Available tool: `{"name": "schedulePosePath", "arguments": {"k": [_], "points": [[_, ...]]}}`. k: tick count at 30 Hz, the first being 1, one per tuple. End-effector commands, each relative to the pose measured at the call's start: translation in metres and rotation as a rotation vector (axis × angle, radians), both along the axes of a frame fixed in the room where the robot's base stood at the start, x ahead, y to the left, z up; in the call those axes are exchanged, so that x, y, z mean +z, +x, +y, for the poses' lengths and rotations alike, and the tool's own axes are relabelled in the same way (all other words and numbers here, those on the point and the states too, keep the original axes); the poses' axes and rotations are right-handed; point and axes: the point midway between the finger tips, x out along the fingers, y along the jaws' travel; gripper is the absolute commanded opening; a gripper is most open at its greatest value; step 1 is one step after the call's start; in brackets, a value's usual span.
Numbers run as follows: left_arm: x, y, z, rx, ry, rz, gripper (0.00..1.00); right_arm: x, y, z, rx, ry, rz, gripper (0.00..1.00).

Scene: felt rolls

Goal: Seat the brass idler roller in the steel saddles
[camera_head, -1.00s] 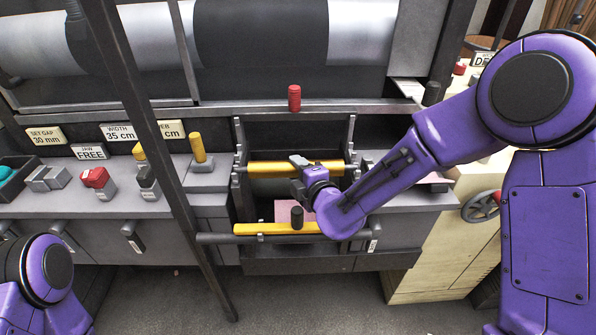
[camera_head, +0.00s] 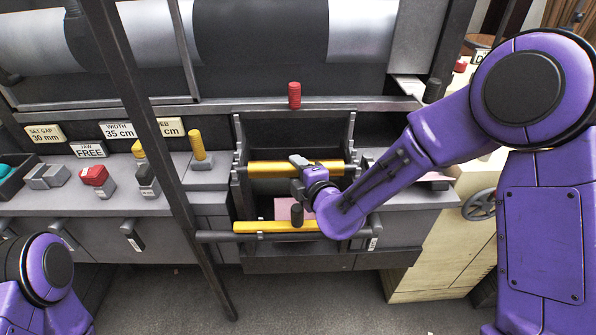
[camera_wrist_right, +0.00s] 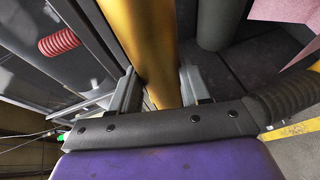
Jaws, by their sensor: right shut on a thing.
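The brass idler roller (camera_head: 268,169) is a gold bar lying level across the open bay in the head view. My right gripper (camera_head: 300,165) is shut on it near its middle; in the right wrist view the roller (camera_wrist_right: 145,40) runs between my two fingers (camera_wrist_right: 158,92). The roller's ends are close to the grey steel side pieces at the left (camera_head: 239,165) and right (camera_head: 350,150) of the bay. I cannot tell whether the ends rest in the saddles. My left arm shows at the lower left, but its gripper is out of view.
A yellow-covered bar (camera_head: 262,227) crosses the front of the bay. A pink sheet (camera_head: 283,208) lies below the roller. A red knob (camera_head: 294,95) stands behind. A dark slanting post (camera_head: 150,140) crosses the view left of the bay. A handwheel (camera_head: 480,206) is at the right.

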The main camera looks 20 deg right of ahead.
Motion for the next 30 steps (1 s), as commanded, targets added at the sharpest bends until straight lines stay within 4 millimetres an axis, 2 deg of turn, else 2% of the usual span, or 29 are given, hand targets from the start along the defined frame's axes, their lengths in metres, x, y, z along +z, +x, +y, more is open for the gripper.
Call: {"name": "schedulePosePath", "arguments": {"k": [7, 8, 10, 24, 26, 30], "points": [[-0.001, 0.0, 0.0, 0.0, 0.0, 0.0, 0.0, 0.001, 0.001, 0.0, -0.001, 0.001, -0.005, 0.0], [-0.001, 0.0, 0.0, 0.0, 0.0, 0.0, 0.0, 0.001, 0.001, 0.0, -0.001, 0.001, -0.005, 0.53], [-0.001, 0.0, 0.0, 0.0, 0.0, 0.0, 0.0, 0.001, 0.001, 0.0, -0.001, 0.001, -0.005, 0.76], [0.0, 0.0, 0.0, 0.0, 0.0, 0.0, 0.0, -0.001, -0.003, 0.0, 0.0, 0.0, 0.002, 0.76], [0.002, 0.0, 0.0, 0.0, 0.0, 0.0, 0.0, 0.001, -0.008, -0.001, 0.001, -0.001, 0.002, 0.76], [0.01, 0.0, 0.0, 0.0, 0.0, 0.0, 0.0, 0.01, -0.035, -0.004, 0.002, -0.004, 0.002, 0.76]]}}
